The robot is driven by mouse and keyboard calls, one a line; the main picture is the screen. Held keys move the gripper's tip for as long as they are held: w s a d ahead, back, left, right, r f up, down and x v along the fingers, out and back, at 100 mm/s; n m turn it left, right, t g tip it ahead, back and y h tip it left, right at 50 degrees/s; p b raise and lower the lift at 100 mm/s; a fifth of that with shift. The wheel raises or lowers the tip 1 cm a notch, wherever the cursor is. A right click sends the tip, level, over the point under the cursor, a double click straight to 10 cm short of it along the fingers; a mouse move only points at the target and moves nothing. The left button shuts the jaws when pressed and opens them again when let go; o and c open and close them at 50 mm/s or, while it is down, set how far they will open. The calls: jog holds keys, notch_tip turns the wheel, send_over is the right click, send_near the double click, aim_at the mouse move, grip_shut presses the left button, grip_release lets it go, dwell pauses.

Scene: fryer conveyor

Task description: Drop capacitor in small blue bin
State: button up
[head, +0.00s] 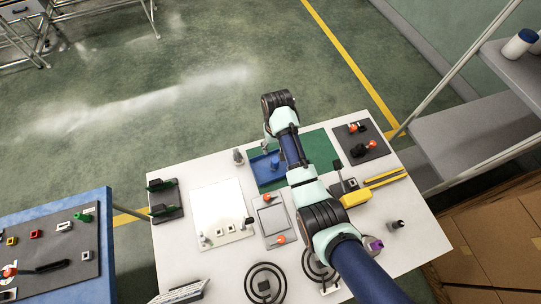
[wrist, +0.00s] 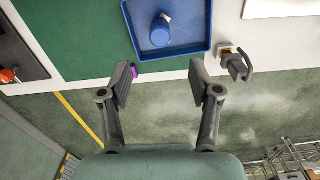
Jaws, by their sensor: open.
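The small blue bin (head: 267,179) is a shallow blue tray on the far part of the white table; it fills the top middle of the wrist view (wrist: 193,32). A blue cylinder (wrist: 160,31) that looks like the capacitor stands inside it, and it also shows in the head view (head: 275,163). My gripper (wrist: 162,84) is open with nothing between its fingers. It is off the bin's edge, apart from the cylinder. A small purple thing (wrist: 135,71) shows beside the left finger, partly hidden by it.
A green mat (head: 318,150) lies under and beside the bin. A grey clip-like part (wrist: 237,65) stands at the table edge near the bin. A white panel (head: 217,205) and a grey tray (head: 272,218) lie nearby. A dark mat (head: 360,142) holds tools.

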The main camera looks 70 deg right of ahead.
jog(key=shift+r, duration=2.35)
